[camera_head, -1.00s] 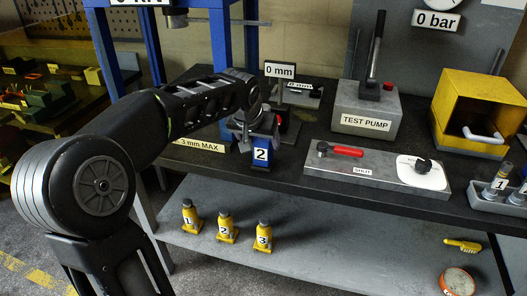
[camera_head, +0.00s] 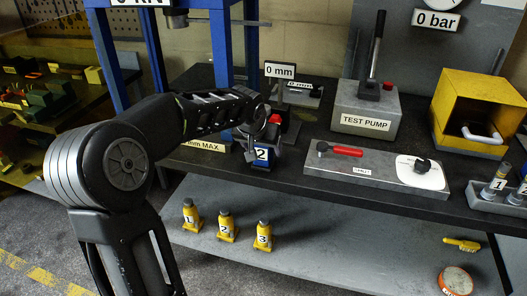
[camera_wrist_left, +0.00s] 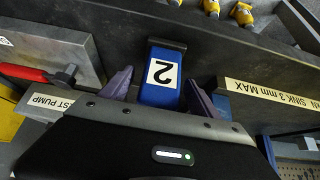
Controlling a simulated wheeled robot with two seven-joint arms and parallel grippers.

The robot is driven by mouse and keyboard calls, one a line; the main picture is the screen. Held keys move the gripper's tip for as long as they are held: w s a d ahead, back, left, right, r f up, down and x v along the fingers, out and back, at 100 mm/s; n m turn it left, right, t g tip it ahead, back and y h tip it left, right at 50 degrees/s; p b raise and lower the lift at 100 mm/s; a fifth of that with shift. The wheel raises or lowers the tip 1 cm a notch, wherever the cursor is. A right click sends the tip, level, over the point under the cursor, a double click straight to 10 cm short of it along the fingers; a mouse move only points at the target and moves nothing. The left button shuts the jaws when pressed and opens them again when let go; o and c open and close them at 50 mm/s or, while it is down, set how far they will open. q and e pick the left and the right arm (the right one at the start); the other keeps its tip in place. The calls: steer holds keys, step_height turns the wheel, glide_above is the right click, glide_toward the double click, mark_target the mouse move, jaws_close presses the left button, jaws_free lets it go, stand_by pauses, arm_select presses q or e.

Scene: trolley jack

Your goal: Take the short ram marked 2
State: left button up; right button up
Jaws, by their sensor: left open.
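The short ram marked 2 (camera_head: 262,156) is a blue block with a white "2" label, upright near the front edge of the dark bench top. My left gripper (camera_wrist_left: 160,88) is open, one finger on each side of the ram, with small gaps visible. In the head view my left gripper (camera_head: 258,136) is at the ram and hides its upper part. My right gripper is not in view.
Behind the ram are a "0 mm" sign (camera_head: 280,70) and a blue press frame (camera_head: 221,60). A grey plate with a red-handled valve (camera_head: 375,172) and the test pump (camera_head: 366,112) stand to the right. Yellow jacks (camera_head: 225,228) stand on the lower shelf.

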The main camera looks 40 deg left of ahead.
arm_select(q)
jaws_close()
stand_by(0.8)
steer(key=shift+w+r, duration=0.1)
steer(key=shift+r, duration=0.05)
stand_by(0.3)
